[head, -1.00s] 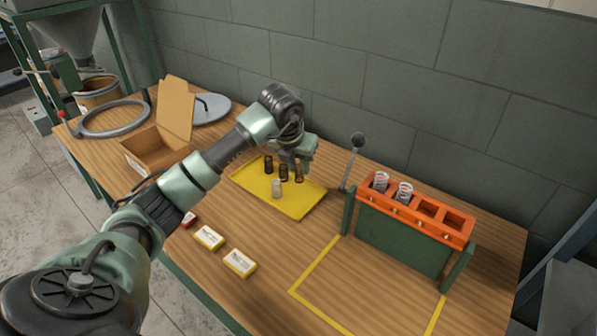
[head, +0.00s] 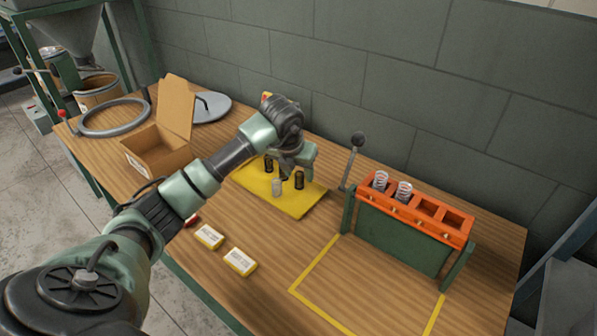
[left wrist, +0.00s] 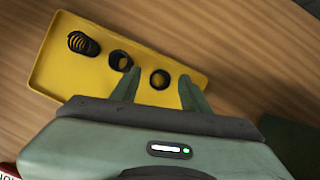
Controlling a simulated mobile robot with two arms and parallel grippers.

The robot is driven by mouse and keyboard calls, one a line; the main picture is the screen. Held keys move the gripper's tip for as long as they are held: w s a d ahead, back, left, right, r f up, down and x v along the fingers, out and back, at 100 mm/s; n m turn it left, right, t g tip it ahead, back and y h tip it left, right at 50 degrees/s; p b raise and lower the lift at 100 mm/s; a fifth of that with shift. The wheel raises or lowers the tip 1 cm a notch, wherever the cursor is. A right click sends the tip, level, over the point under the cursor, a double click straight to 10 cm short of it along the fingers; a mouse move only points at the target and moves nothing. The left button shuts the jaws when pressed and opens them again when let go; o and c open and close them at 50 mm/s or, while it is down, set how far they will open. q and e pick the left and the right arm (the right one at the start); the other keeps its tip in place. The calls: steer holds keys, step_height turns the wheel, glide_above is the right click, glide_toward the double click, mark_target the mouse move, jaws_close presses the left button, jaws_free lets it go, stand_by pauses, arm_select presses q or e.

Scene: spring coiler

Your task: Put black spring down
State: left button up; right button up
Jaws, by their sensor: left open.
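My left gripper (head: 298,160) is open above the yellow tray (head: 312,203). Just below it in the head view, a black spring (head: 299,180) stands upright on the tray, apart from the jaws. In the left wrist view this spring (left wrist: 160,79) shows as a ring between the two open fingers. Two more black springs stand in a row with it, a middle one (left wrist: 120,60) near a fingertip and a far one (left wrist: 82,43). In the head view the middle one is partly hidden by my gripper. My right gripper is out of view.
An orange rack (head: 411,211) on a green stand holds two silver springs in its left compartments; its right two are empty. A lever (head: 352,160) stands beside it. Yellow-white boxes (head: 240,261), an open carton (head: 150,156) and a metal ring (head: 113,118) are on the table. The yellow-outlined area is clear.

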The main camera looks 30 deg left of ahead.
arm_select(q)
steer(key=b+v, duration=0.1)
steer(key=v, duration=1.1)
